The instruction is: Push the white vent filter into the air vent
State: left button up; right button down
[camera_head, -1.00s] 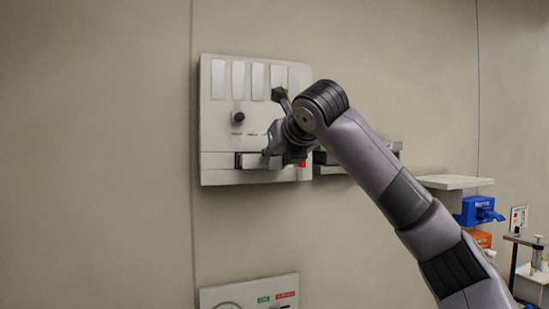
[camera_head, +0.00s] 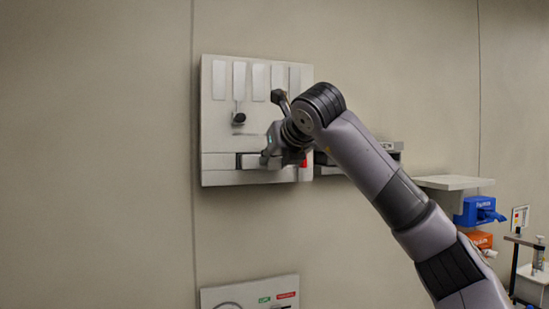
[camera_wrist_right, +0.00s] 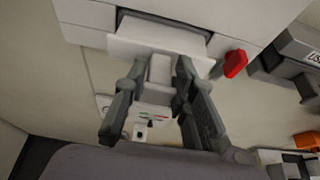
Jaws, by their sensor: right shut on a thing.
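The white vent filter (camera_wrist_right: 160,38) shows in the right wrist view as a pale, flat piece with a grey tab toward me. It stands at the mouth of a dark slot, the air vent (camera_wrist_right: 166,20), and its front part sticks out. My right gripper (camera_wrist_right: 158,78) is shut on the tab, with one finger on each side. In the head view my right gripper (camera_head: 268,157) is at the lower part of the wall panel (camera_head: 221,136), where the vent's dark opening (camera_head: 250,160) shows to its left. The filter's inner end is hidden. My left gripper is out of view.
A red part (camera_wrist_right: 235,63) sits right of the vent. A black knob (camera_head: 238,118) stands out above it. A shelf (camera_head: 455,182) and blue (camera_head: 479,209) and orange boxes (camera_head: 480,239) are to the right. A lower panel (camera_head: 250,292) is below. The wall at left is bare.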

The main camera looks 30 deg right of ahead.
jog(key=shift+w+d+p, duration=0.2)
jog(key=shift+w+p, duration=0.2)
jog(key=shift+w, duration=0.35)
jog(key=shift+w+d+p, duration=0.15)
jog(key=shift+w+p, duration=0.3)
jog(key=shift+w, duration=0.25)
jog(key=shift+w+d+p, duration=0.2)
jog(key=shift+w+p, duration=0.2)
jog(key=shift+w, duration=0.35)
dwell(2.1)
jog(key=c, duration=1.2)
grip_release()
jog(key=shift+c, duration=0.2)
jog(key=v, duration=1.2)
